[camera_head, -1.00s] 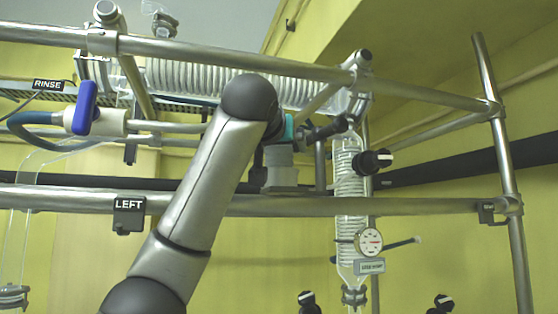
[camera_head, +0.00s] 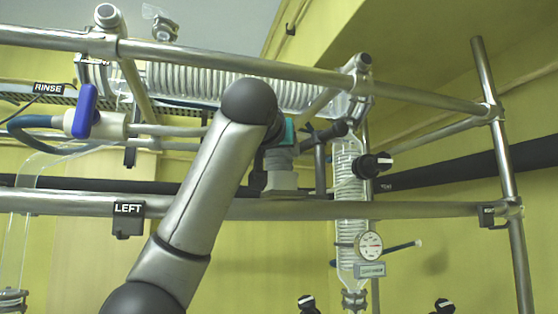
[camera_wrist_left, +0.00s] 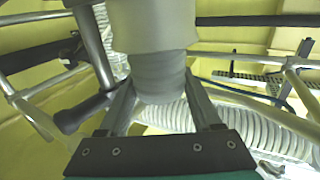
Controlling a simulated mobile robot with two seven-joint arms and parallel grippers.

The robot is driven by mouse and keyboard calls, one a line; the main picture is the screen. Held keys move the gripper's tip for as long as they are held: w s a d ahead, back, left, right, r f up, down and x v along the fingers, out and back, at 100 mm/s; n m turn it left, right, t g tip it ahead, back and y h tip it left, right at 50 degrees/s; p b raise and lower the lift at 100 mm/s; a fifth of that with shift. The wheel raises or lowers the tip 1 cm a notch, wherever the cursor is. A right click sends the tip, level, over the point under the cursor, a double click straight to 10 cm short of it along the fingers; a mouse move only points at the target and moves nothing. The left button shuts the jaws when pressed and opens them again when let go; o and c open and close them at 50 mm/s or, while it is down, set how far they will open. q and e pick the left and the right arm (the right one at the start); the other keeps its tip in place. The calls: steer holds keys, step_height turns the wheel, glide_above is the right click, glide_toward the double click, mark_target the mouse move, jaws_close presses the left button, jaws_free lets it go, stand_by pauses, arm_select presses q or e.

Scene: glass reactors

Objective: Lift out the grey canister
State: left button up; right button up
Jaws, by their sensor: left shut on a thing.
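The grey canister (camera_head: 280,170) shows in the head view just right of my left arm, upright at the height of the front rail. In the left wrist view a pale grey, ribbed round body of the canister (camera_wrist_left: 158,65) fills the upper middle. My left gripper (camera_wrist_left: 160,95) is shut on it, with one finger on each side. In the head view my arm hides most of this gripper; a teal part shows above the canister. I cannot tell whether the canister's base touches anything. My right gripper is in neither view.
Metal rails frame the space: a lower front rail (camera_head: 420,210) and an upper rail (camera_head: 230,57). A coiled glass condenser (camera_head: 190,78) lies behind. A vertical glass coil (camera_head: 349,190) with a gauge (camera_head: 368,246) stands right of the canister. A blue-handled valve (camera_head: 85,110) is at left.

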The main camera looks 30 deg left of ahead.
arm_select(q)
steer(key=shift+r, duration=0.15)
steer(key=shift+r, duration=0.75)
step_height(320, 180, up, 2)
steer(key=b+v, duration=0.8)
steer(key=v, duration=1)
steer(key=shift+f+b, duration=0.25)
steer(key=shift+b, duration=0.15)
